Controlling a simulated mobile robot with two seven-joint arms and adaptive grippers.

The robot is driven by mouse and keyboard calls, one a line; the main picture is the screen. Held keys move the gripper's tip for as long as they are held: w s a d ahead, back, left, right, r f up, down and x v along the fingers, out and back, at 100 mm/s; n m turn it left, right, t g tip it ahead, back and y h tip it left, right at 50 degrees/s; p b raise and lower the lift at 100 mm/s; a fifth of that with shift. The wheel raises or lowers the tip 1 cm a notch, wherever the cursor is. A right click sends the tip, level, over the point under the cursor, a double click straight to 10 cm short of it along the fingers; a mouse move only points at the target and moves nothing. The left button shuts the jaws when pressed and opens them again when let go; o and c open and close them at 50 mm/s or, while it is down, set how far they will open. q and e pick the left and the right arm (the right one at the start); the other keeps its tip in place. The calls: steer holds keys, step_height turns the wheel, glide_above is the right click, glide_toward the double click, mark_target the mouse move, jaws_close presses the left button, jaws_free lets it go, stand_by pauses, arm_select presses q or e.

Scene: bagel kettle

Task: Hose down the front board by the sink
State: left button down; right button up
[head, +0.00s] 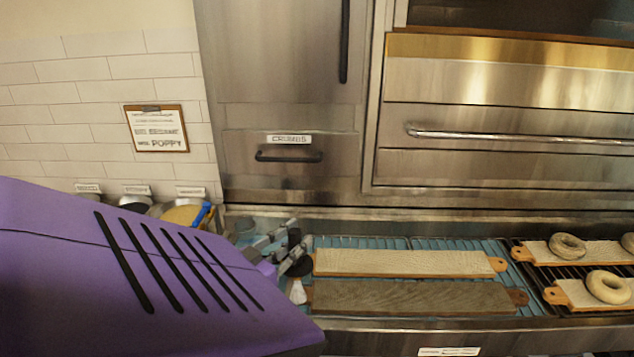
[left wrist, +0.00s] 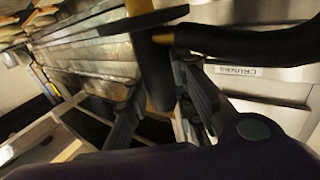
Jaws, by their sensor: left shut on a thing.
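The front board (head: 410,297) lies on a blue rack (head: 420,243). Its cloth top looks darker and greyer than the pale back board (head: 405,262) just behind it. My left gripper (head: 285,250) is at the left ends of the boards, shut on a dark hose sprayer. In the left wrist view the fingers (left wrist: 160,100) close around the sprayer's dark handle (left wrist: 155,75), and a black hose (left wrist: 255,45) runs off to the right. In the head view the sprayer head (head: 297,264) is by the back board's left end, with a small whitish cone below it. My right gripper is not in view.
On the right, a dark rack holds two boards with pale bagels (head: 608,286). Several labelled tubs (head: 180,214) stand against the tiled wall at left. A steel drawer marked crumbs (head: 289,150) and an oven with a long handle (head: 520,136) stand behind.

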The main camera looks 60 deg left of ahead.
arm_select(q)
steer(key=s+a, duration=0.8)
steer(key=s, duration=0.2)
steer(key=shift+s, duration=0.15)
